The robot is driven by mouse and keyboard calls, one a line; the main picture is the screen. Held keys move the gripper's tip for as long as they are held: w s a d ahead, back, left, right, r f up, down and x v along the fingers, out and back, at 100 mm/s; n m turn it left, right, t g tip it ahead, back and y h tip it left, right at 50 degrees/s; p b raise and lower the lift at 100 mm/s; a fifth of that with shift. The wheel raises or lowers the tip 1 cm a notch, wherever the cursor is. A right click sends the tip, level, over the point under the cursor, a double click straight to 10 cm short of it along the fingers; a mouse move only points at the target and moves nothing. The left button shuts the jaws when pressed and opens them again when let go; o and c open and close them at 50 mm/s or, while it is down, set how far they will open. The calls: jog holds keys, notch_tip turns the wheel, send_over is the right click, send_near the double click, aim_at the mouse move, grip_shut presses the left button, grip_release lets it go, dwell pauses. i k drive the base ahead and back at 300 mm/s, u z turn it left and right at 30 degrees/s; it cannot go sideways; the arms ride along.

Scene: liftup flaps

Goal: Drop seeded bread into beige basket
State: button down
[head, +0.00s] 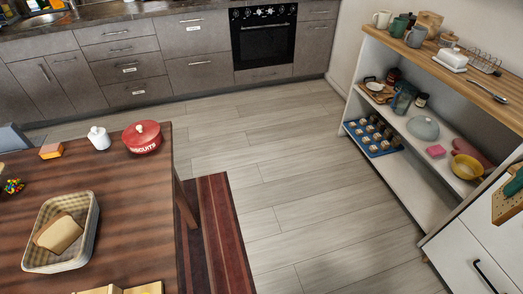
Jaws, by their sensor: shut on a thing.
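A beige basket (87,248) with a pale checked lining stands on the dark wooden table at the lower left. A piece of bread (60,233) with a pale cut face and brown crust lies inside the basket. I cannot make out seeds on it. Tan pieces (110,289) show at the bottom edge, mostly cut off by the frame, and I cannot tell what they are. My gripper is not in view, so its place relative to the basket does not show.
The striped table (110,190) also holds a red biscuit tin (142,137), a white jar (99,138), an orange-and-white block (51,151) and a bowl of sweets (13,186). A loaded shelf unit (387,190) stands right.

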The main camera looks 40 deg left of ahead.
aim_at(93, 242)
jog(key=k, duration=1.9)
jog(key=u, duration=1.75)
jog(key=i, duration=1)
jog(key=z, duration=0.05)
